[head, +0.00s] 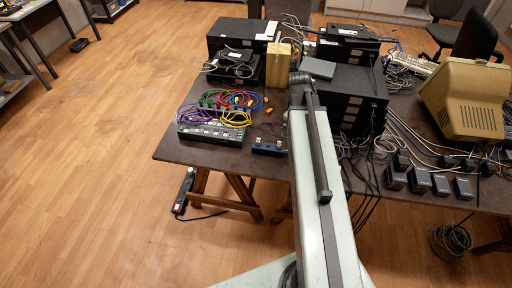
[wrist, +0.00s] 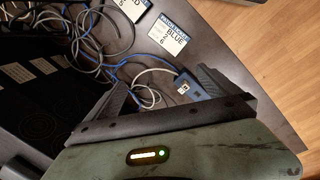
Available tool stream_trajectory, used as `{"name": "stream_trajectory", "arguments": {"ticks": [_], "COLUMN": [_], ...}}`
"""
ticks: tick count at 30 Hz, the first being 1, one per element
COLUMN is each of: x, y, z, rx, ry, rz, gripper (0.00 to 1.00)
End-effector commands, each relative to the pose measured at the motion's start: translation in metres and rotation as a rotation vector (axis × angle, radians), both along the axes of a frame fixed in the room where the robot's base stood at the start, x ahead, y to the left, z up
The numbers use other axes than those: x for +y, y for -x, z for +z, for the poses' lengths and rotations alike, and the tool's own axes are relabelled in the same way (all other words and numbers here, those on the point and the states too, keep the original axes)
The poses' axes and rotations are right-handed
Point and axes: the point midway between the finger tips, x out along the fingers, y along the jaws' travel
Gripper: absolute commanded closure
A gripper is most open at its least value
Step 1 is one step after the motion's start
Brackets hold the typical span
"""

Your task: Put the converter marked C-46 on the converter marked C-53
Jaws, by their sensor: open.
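No mark C-46 or C-53 can be read in either view, so I cannot tell which thing is which converter. A small dark blue box (head: 268,147) sits at the table's front edge in the head view. A small blue box with light sockets (wrist: 188,87) lies on the table in the wrist view; I cannot tell if it is the same one. My gripper (wrist: 160,76) is open, its dark fingers spread. The blue box shows between them, close to the right finger, with no grip on it. In the head view my arm hides the gripper.
The dark table (head: 183,151) carries a patch panel (head: 213,131) with coloured cables, stacked black equipment (head: 356,97), a wooden block (head: 278,65), a beige monitor (head: 466,100) and several black adapters (head: 419,180). Loose cables (wrist: 97,42) and a card reading BLUE (wrist: 170,33) lie near my gripper.

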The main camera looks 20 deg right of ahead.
Motion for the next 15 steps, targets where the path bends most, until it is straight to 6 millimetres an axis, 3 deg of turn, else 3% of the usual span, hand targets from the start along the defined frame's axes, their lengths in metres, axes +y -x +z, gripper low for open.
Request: {"name": "stream_trajectory", "arguments": {"ticks": [1, 3, 6, 9, 15], "x": [0.06, 0.126, 0.199, 0.24, 0.246], "y": [-0.009, -0.015, -0.012, -0.007, -0.004], "z": [-0.001, -0.002, -0.002, -0.002, -0.002], "rx": [-0.013, -0.023, -0.02, -0.013, -0.008], "ry": [-0.031, -0.072, -0.114, -0.137, -0.145], "rz": [-0.049, -0.146, -0.259, -0.329, -0.37], "gripper": [0.0, 0.0, 0.0, 0.0, 0.0]}}
